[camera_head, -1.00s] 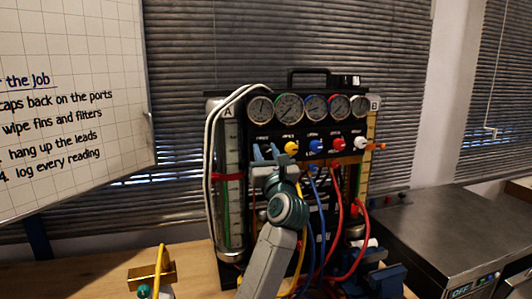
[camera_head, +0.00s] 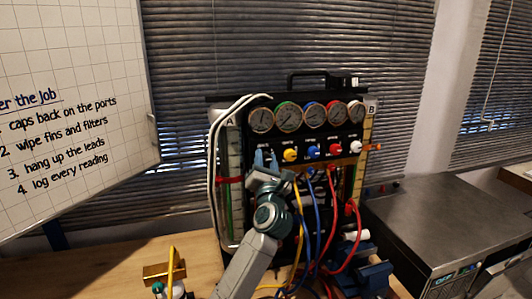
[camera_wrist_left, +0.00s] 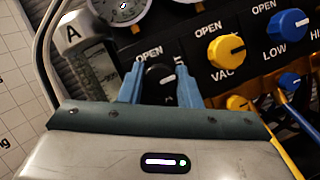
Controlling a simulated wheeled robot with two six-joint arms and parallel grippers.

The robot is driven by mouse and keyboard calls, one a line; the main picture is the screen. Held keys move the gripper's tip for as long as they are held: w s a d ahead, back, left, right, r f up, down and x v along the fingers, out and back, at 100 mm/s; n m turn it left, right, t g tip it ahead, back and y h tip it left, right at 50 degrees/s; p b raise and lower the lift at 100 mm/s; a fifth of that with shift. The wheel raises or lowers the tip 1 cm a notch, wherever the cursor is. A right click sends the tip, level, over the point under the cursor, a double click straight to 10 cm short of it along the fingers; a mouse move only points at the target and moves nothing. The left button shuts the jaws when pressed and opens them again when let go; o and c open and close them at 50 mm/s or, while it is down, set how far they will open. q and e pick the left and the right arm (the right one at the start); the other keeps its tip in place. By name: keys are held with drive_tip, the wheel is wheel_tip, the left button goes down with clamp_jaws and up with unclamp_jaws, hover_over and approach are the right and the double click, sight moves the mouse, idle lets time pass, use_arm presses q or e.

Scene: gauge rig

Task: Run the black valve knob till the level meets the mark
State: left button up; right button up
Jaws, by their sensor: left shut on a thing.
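The black valve knob (camera_wrist_left: 160,82) sits under an OPEN label on the black gauge panel, left of a yellow knob. My left gripper (camera_wrist_left: 160,76) has its blue fingers on either side of it, shut on it. In the head view my left gripper (camera_head: 266,158) reaches the panel's left end and hides the black knob. A tall tube A (camera_head: 231,195) with a red band stands at the rig's left. A tall tube B (camera_head: 365,155) with a yellow scale and an orange pointer (camera_head: 374,147) stands at the right. My right gripper is out of view.
Yellow (camera_head: 290,155), blue (camera_head: 313,151), red (camera_head: 335,149) and white (camera_head: 355,147) knobs line the panel below several gauges. Yellow, blue and red hoses hang in front. A steel-topped machine (camera_head: 450,220) stands right, a whiteboard (camera_head: 75,150) left.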

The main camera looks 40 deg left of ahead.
use_arm(q)
drive_tip(key=o, duration=1)
drive_tip(key=shift+c, duration=0.2)
drive_tip(key=b+v, duration=0.3)
drive_tip(key=v, duration=0.7)
drive_tip(key=shift+s+d+f+b, duration=0.2)
drive_tip(key=shift+s+b, duration=0.1)
